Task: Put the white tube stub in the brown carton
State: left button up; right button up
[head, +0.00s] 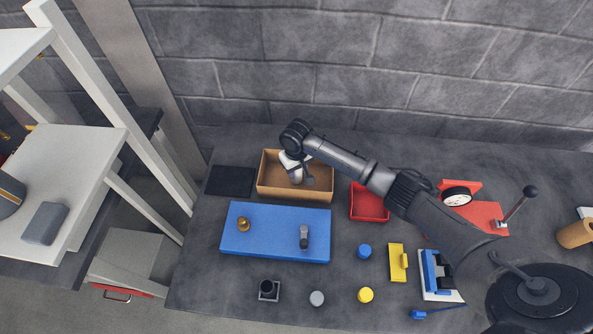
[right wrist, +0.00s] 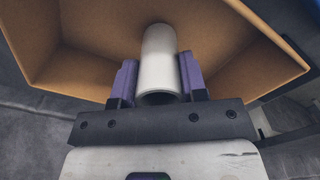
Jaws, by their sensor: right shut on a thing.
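The brown carton (head: 320,185) is an open, shallow box on the dark table, below the wall. It also fills the upper part of the right wrist view (right wrist: 85,45). My right gripper (head: 302,178) is over the carton, pointing down. In the right wrist view the right gripper (right wrist: 158,82) has its purple fingers shut on the white tube stub (right wrist: 158,58). The stub is a plain hollow cylinder, seen against the carton's inside. I cannot tell whether it touches the carton's floor. In the head view the stub is mostly hidden by the gripper. My left gripper is not in view.
A blue board (head: 265,248) with a brass piece (head: 243,224) and a grey piece (head: 304,237) lies in front of the carton. A red tray (head: 368,204) stands to its right and a black mat (head: 231,181) to its left. Several small coloured parts sit nearer the front.

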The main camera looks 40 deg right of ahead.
jog(key=shift+f, duration=0.45)
jog(key=o, duration=0.4)
jog(key=shift+f, duration=0.2)
jog(key=o, duration=0.5)
